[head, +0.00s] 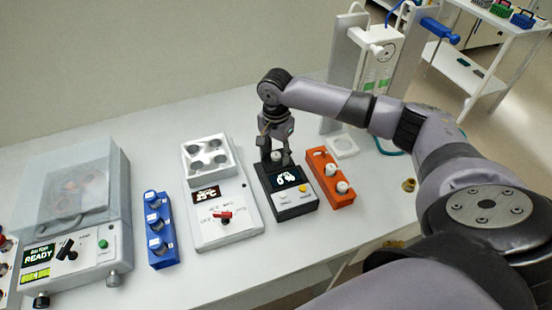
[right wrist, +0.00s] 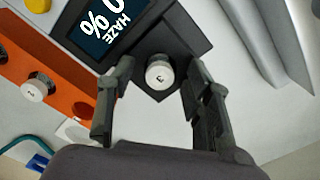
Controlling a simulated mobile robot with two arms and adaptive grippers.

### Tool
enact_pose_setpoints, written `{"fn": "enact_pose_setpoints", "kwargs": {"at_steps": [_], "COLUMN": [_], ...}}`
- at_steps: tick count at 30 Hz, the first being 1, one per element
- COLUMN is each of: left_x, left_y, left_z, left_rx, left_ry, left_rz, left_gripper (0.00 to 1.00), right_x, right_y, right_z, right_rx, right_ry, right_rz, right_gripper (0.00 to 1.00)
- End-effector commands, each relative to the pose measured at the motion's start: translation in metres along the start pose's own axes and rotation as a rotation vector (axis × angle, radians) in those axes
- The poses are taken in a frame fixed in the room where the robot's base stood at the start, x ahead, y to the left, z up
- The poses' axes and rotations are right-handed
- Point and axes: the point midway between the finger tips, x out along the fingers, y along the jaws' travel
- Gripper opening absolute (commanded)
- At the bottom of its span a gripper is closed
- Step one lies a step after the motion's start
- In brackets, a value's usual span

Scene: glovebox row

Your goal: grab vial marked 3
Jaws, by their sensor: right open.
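A white-capped vial (right wrist: 159,75) stands upright in the well of a small black device (head: 290,198); its cap also shows in the head view (head: 276,156). A dark mark is on the cap, turned sideways, and I cannot read it surely as a 3. My right gripper (right wrist: 160,88) is open, with one finger on each side of this vial and gaps between. In the head view the right gripper (head: 275,151) points down over the device's back end. Two more white-capped vials sit in an orange rack (head: 321,167). My left gripper is not in view.
The orange rack stands close to the right of the black device. A white heater-like box (head: 235,200) stands close to its left, then a blue rack (head: 164,252) of dark vials and a lidded machine (head: 100,225).

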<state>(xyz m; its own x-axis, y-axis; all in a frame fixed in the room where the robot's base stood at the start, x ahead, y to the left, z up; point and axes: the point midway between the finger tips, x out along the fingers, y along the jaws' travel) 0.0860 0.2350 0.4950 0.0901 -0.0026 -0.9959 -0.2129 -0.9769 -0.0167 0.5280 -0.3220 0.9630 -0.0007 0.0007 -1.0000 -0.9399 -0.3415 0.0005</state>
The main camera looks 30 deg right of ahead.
Motion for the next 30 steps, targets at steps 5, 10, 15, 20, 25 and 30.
{"fn": "enact_pose_setpoints", "kwargs": {"at_steps": [5, 10, 15, 20, 25, 30], "left_x": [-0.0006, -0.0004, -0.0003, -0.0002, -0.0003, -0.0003], "left_y": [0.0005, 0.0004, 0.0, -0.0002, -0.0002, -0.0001], "left_z": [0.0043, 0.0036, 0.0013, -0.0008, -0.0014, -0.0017], "left_rx": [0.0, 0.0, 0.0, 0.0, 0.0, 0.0], "left_ry": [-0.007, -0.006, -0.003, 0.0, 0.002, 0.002], "left_rz": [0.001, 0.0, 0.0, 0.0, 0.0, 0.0], "left_gripper": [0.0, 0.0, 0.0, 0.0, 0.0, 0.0], "right_x": [0.0043, 0.004, 0.0038, 0.0037, 0.0036, 0.0035], "right_y": [0.0, 0.0, 0.0, 0.0, 0.0, 0.0], "right_z": [-0.0002, -0.0001, -0.0002, -0.0002, -0.0002, -0.0002], "right_rx": [0.0, 0.0, 0.0, 0.0, 0.0, 0.0], "right_ry": [0.001, 0.001, 0.001, 0.001, 0.001, 0.001], "right_rz": [-0.001, 0.0, 0.0, 0.0, 0.0, -0.001], "right_gripper": [0.47, 0.42, 0.3, 0.2, 0.09, 0.0]}}
